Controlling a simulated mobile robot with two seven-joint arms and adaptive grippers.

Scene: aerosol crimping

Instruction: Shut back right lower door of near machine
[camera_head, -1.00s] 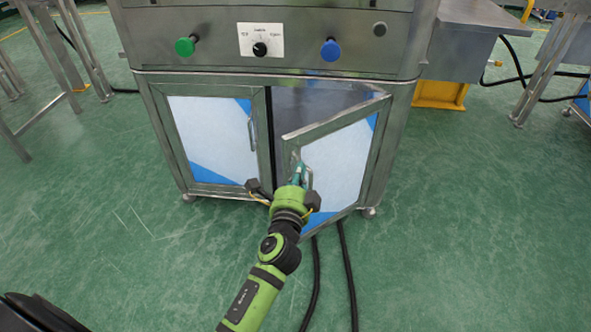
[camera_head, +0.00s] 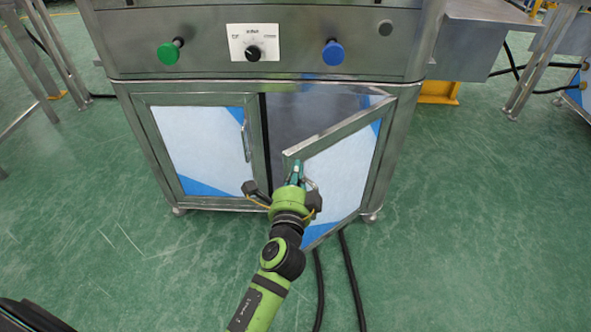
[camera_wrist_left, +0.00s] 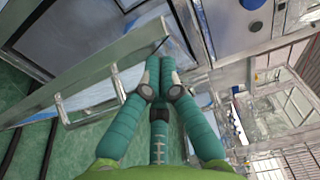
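The near machine (camera_head: 250,85) is a steel cabinet with two lower doors on the side facing me. Its right lower door (camera_head: 335,175), a steel frame with a white and blue panel, stands part-open, hinged at the right. Its free edge swings toward me. My left gripper (camera_head: 297,170) is at this door's free-edge side, beside its handle (camera_head: 313,186). In the left wrist view the teal fingertips (camera_wrist_left: 160,66) are together, with nothing visible between them. The handle (camera_wrist_left: 88,98) lies left of them, and the door frame (camera_wrist_left: 85,68) runs behind. Contact is unclear. My right gripper is out of view.
The left lower door (camera_head: 200,150) is shut. Above are a green button (camera_head: 168,54), a black knob (camera_head: 253,53) and a blue button (camera_head: 332,53). Black cables (camera_head: 352,280) lie on the green floor below the open door. Floor at right is clear.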

